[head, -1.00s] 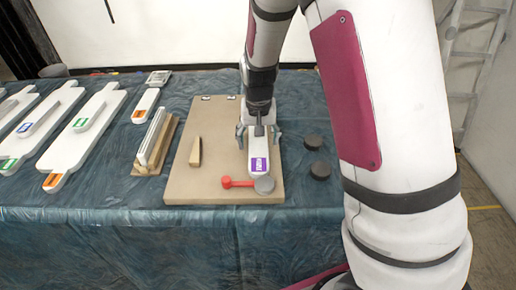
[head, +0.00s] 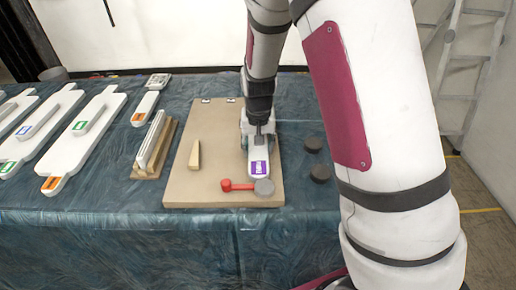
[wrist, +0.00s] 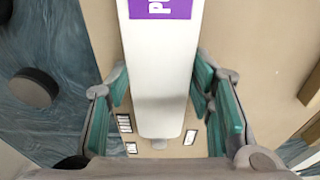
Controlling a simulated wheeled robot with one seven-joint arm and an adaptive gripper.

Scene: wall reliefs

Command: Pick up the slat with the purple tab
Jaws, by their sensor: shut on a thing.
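The slat (head: 261,151) is white with a purple tab (head: 258,167) at its near end and lies over the tan board (head: 218,186). My gripper (head: 259,141) points down at the slat and is shut on it, behind the tab. In the wrist view the slat (wrist: 161,65) runs between the two green-padded fingers, with the purple tab (wrist: 160,8) cut by the top edge. I cannot tell whether the slat is raised off the board.
A red lever with a grey knob (head: 264,187) lies just in front of the slat. A wooden wedge (head: 195,155) is left on the board. Two dark discs (head: 320,173) lie to the right. Racked slats (head: 152,143) and white paddle-like boards (head: 88,132) are further left.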

